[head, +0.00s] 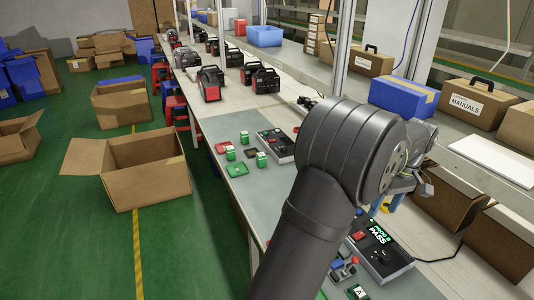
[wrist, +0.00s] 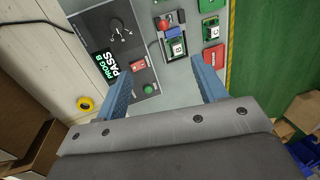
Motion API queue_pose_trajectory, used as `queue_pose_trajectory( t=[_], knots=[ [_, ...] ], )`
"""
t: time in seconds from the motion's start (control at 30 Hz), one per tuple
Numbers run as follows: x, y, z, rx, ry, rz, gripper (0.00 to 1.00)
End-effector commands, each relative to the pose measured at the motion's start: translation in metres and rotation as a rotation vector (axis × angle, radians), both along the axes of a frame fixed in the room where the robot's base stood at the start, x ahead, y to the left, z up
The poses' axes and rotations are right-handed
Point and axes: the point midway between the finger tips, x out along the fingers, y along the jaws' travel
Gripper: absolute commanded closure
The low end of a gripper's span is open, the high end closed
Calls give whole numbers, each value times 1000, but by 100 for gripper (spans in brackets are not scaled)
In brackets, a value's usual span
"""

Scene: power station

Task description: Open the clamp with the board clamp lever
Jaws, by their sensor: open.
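The board clamp (wrist: 178,42) is a small fixture holding a green board with a white label and a blue part across it. Its lever ends in a red ball knob (wrist: 165,25). In the head view the red knob (head: 355,260) stands beside the blue part of the clamp (head: 342,272), in front of the programmer. My gripper (wrist: 165,84) is open and empty, its two blue fingers spread above the bench. The clamp lies beyond the fingertips, and the knob is apart from both fingers. In the head view my arm hides most of the gripper.
The programmer (wrist: 122,40) with a "PROG B PASS" screen stands left of the clamp in the wrist view, with red and green buttons. Small green boards (wrist: 209,30) and a red tray (wrist: 213,57) lie right. Yellow tape (wrist: 85,103) lies on the bench left.

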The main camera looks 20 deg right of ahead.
Motion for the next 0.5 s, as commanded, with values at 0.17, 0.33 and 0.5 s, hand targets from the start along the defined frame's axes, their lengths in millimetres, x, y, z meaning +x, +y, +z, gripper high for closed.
queue_pose_trajectory(
  t=[0.17, 0.33, 0.5],
  knots=[
    [0, 0, -1, 0, 0, -6, 71],
    [1, -1, -12, -12, 5, -110, 100],
    [3, -4, -38, -38, 13, -370, 100]
  ],
)
